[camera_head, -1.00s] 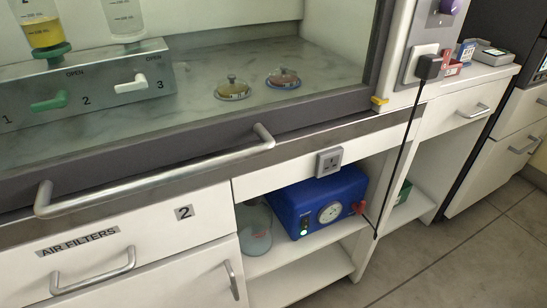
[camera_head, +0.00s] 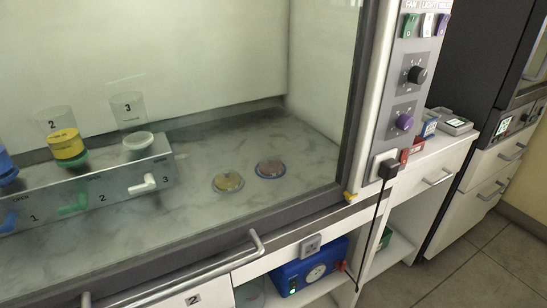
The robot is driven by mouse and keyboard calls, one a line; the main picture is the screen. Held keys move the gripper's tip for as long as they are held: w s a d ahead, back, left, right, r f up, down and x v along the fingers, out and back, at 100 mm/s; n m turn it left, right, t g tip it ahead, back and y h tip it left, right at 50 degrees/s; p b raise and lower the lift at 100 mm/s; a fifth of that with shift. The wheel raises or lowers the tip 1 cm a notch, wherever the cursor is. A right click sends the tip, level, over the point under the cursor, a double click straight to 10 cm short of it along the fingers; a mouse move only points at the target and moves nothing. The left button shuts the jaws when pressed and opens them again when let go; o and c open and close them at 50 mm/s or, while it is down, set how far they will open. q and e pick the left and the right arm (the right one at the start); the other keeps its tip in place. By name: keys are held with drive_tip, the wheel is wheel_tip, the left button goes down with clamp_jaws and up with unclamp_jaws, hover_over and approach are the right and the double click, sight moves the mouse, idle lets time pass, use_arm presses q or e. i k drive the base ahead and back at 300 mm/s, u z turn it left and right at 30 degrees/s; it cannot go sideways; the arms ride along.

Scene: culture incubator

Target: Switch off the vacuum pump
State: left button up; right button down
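The vacuum pump (camera_head: 301,277) is a blue box on the shelf below the hood, at the lower middle of the head view. It has a round gauge (camera_head: 315,273) on its front and a small lit green switch (camera_head: 293,286) at its left front. A red fitting (camera_head: 342,266) is on its right side. Its lower part is close to the picture's bottom edge. Neither of my grippers is in view.
A black cord (camera_head: 375,215) hangs from a plug (camera_head: 388,170) past the pump's right. The hood's handle bar (camera_head: 215,268) and a grey socket (camera_head: 311,245) are above the shelf. A control panel (camera_head: 414,80) and drawers are to the right.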

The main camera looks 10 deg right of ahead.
sight(293, 283)
drive_tip(key=k, duration=0.5)
drive_tip(key=z, duration=1.2)
drive_tip(key=i, duration=0.75)
drive_tip(key=u, duration=0.9)
